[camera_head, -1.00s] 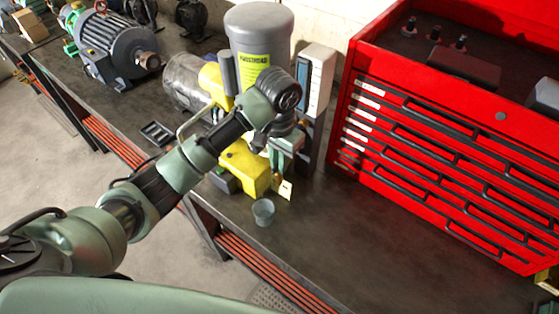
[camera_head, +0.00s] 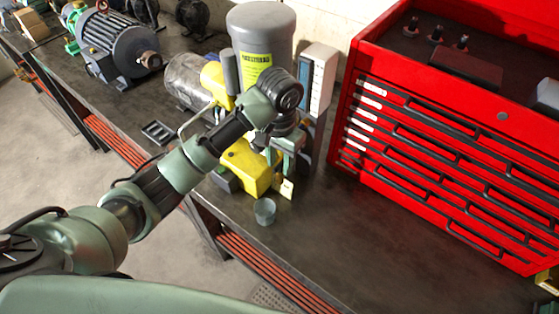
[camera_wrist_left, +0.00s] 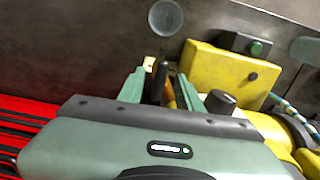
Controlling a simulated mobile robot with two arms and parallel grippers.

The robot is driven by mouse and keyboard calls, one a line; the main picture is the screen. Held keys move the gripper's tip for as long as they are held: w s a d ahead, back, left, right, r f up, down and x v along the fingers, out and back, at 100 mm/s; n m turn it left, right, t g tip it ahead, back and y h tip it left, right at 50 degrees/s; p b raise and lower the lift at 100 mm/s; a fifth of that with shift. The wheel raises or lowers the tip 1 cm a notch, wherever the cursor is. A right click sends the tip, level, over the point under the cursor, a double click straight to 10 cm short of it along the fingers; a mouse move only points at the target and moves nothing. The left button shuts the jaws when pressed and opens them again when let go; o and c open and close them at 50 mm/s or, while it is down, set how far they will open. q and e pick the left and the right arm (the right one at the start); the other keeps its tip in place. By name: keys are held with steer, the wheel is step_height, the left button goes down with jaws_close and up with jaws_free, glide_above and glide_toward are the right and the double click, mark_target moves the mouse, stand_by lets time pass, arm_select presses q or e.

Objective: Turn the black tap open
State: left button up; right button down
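In the left wrist view, a dark upright piece that looks like the black tap (camera_wrist_left: 160,76) stands between the two fingers of my left gripper (camera_wrist_left: 160,92), beside a brass-coloured part. The fingers are apart, with gaps showing on both sides of it; I cannot tell whether either touches. In the head view, my left gripper (camera_head: 286,147) points down over the front of a yellow pump unit (camera_head: 249,171), and the wrist and gripper hide the tap there. A small clear cup (camera_head: 265,211) stands on the bench in front of the unit; it also shows in the wrist view (camera_wrist_left: 165,17). My right gripper is out of view.
A grey cylinder with a yellow label (camera_head: 262,35) and a white-and-blue box (camera_head: 318,78) stand behind my left wrist. A red tool chest (camera_head: 450,150) fills the right. Grey motors (camera_head: 118,50) are at the back left. The bench (camera_head: 350,235) right of the cup is clear.

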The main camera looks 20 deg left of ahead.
mark_target(279, 164)
arm_select(q)
steer(key=shift+r, duration=3.85)
